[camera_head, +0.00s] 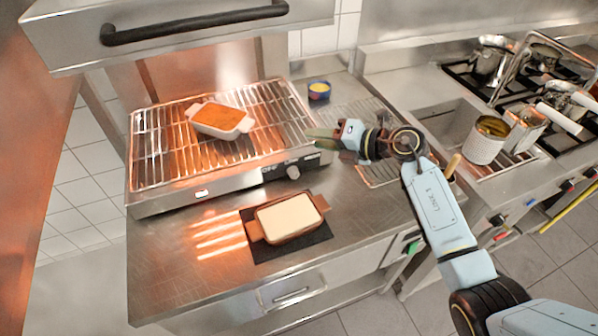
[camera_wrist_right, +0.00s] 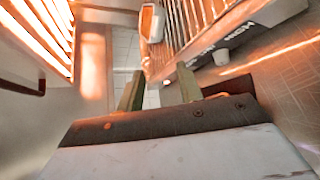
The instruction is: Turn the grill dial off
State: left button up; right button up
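The grill dial (camera_head: 293,172) is a small pale knob on the black front panel of the grill (camera_head: 165,199). In the right wrist view the dial (camera_wrist_right: 221,56) shows at the upper right, beyond the fingers. A small lit indicator (camera_head: 201,194) is on the grill's front edge to the left, and orange light glows over the rack. My right gripper (camera_head: 318,138) is above and slightly right of the dial, apart from it and pointing left. In the wrist view its two fingers (camera_wrist_right: 160,88) are spread with nothing between them. My left gripper is not in view.
A white dish of orange food (camera_head: 220,121) sits on the grill rack. Another dish (camera_head: 290,218) stands on a dark mat on the counter before the grill. A small blue pot (camera_head: 319,91) is behind my gripper. The grill hood's black handle (camera_head: 195,23) hangs above.

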aim_at(297, 174)
jog(key=d+f+n+g+h, duration=0.2)
jog(key=d+f+g+h, duration=0.2)
jog(key=f, duration=0.1)
jog(key=x, duration=0.4)
jog(key=b+x, duration=0.1)
jog(key=x, duration=0.6)
jog(key=shift+s+a+f, duration=0.25)
jog(key=shift+a, duration=0.1)
jog(key=shift+b+x, duration=0.6)
jog(key=shift+x, duration=0.35)
jog(key=c, duration=0.7)
